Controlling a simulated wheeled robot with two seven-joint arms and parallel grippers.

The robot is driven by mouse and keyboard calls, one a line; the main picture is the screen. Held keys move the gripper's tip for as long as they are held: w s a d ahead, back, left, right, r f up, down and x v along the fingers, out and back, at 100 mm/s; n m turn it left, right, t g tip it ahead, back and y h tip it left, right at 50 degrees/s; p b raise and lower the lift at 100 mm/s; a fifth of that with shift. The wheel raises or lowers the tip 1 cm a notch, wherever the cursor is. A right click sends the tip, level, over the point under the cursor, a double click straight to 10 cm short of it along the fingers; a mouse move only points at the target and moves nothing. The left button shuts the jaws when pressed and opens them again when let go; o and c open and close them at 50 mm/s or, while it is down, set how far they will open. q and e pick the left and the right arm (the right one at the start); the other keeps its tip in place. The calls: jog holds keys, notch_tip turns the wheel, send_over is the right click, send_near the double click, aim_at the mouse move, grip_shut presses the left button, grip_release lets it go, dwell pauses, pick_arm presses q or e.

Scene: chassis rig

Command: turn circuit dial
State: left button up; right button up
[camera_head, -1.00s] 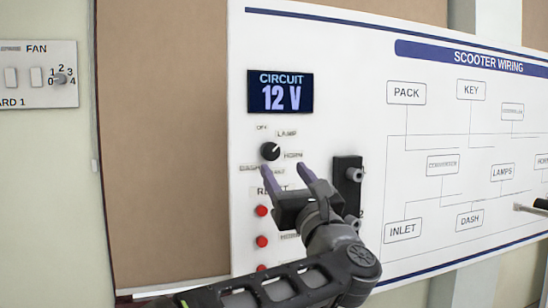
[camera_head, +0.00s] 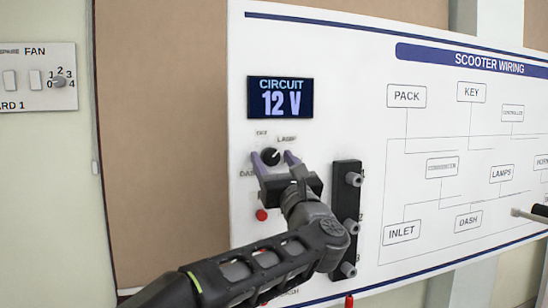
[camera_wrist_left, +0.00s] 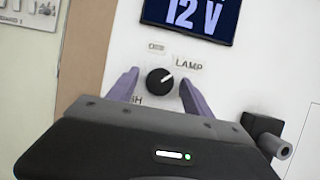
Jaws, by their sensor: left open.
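The circuit dial (camera_head: 270,156) is a round black knob with a white pointer line on the white wiring board. Its pointer is aimed up and right, toward the LAMP label, and it shows closer in the left wrist view (camera_wrist_left: 160,82). My left gripper (camera_head: 272,161) is open, with one purple finger on each side of the dial; it also shows in the left wrist view (camera_wrist_left: 158,92). I cannot tell whether the fingers touch the knob. The display (camera_head: 280,98) above reads CIRCUIT 12 V.
A black block with grey posts (camera_head: 347,215) stands out from the board, right of my left gripper. A red button (camera_head: 262,215) is below the dial. A fan switch panel (camera_head: 38,78) is on the far left wall. The SCOOTER WIRING diagram (camera_head: 470,150) fills the right.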

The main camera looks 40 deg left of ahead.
pick_arm(q)
jog(key=shift+c, duration=0.6)
grip_shut()
